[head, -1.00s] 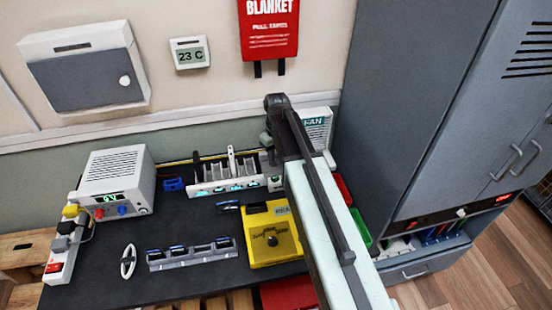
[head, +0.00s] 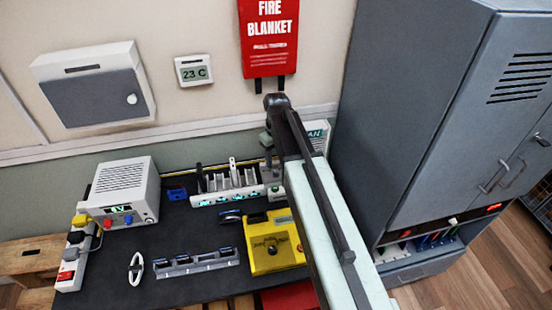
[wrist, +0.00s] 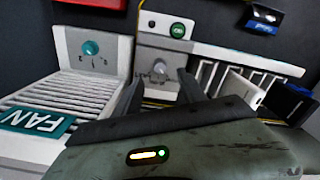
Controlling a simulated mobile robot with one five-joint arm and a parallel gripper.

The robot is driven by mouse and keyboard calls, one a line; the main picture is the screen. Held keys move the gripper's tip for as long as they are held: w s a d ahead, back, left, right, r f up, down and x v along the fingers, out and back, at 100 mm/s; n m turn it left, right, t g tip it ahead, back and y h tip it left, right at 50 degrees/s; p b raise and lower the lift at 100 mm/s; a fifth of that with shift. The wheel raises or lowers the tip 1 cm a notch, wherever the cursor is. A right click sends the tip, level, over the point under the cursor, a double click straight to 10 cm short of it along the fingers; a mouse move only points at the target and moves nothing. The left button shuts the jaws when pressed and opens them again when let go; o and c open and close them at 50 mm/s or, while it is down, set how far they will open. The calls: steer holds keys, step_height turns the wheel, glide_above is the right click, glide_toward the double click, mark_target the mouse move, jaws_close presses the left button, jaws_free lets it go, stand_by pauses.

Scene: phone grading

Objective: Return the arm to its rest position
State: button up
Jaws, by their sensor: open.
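My arm reaches up from the lower right in the head view, bends at a dark elbow, and drops toward the back of the bench. My gripper (wrist: 162,90) shows in the wrist view with two dark fingers apart and nothing between them. Beyond the fingers is a white panel with a knob (wrist: 159,70) and a green button. In the head view my gripper is small and partly hidden by my arm, near the right end of the white slotted rack (head: 222,196).
The fan (wrist: 95,80) is left of my fingers in the wrist view, the slotted rack right. A yellow device (head: 262,262), power supply (head: 122,188) and grey tray (head: 196,263) stand on the dark bench (head: 190,225). A grey cabinet (head: 420,110) stands right.

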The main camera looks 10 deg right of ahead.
steer(key=shift+r+p, duration=0.3)
steer(key=shift+r, duration=0.6)
steer(key=shift+f, duration=0.1)
steer(key=shift+s, duration=0.1)
